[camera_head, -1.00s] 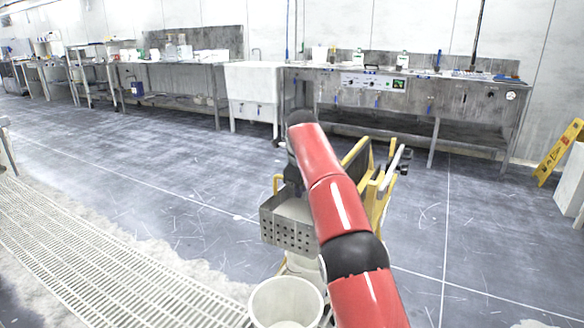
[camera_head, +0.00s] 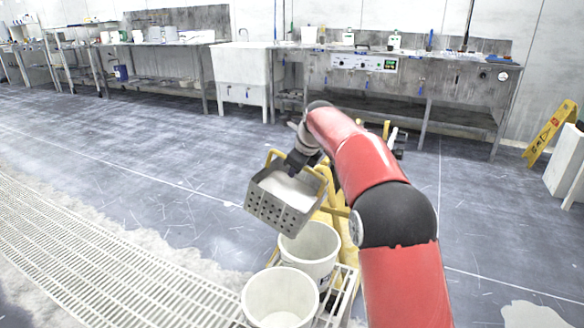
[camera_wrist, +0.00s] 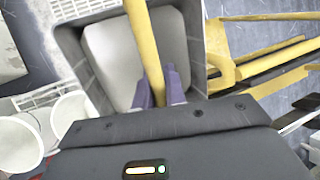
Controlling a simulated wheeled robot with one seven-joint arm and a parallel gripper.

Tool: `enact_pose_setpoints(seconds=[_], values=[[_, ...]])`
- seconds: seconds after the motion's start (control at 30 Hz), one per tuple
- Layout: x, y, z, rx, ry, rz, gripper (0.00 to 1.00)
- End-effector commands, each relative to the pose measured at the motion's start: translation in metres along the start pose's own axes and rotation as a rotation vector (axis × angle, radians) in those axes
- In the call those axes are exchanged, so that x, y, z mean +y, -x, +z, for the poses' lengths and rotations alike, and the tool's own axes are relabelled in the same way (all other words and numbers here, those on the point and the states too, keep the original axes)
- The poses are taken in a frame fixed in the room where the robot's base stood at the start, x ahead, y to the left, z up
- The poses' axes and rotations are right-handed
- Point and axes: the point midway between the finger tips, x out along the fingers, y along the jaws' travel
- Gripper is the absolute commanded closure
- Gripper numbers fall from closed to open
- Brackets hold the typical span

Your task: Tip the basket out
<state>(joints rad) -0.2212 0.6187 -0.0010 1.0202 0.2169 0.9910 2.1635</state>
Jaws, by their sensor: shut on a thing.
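The basket (camera_head: 276,208) is a grey metal box with holes in its side and a yellow handle. It hangs slightly tilted in the head view, above and to the left of a white bucket. Something pale and flat fills much of its inside; I cannot tell what it is. My gripper (camera_head: 297,166) is shut on the yellow handle. In the wrist view, my gripper's fingers (camera_wrist: 160,88) close around the yellow bar across the basket (camera_wrist: 205,45).
Two white buckets, one farther (camera_head: 312,250) and one nearer (camera_head: 278,302), stand on a yellow-framed cart below the basket. A pale floor grating (camera_head: 90,250) lies to the left. Workbenches and a white sink (camera_head: 243,75) line the back wall. A yellow floor sign (camera_head: 552,133) stands right.

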Motion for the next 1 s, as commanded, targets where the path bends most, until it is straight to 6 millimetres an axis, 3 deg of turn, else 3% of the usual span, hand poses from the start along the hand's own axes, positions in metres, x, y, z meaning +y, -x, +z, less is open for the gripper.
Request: enact_pose_setpoints(seconds=[0.43, 0.77, 1.0], values=[[-0.005, 0.015, -0.024, -0.38, -0.124, -0.024, 1.0], [-0.001, 0.004, -0.048, -0.569, -0.182, -0.03, 1.0], [0.002, -0.002, -0.052, -0.624, -0.19, -0.033, 1.0]])
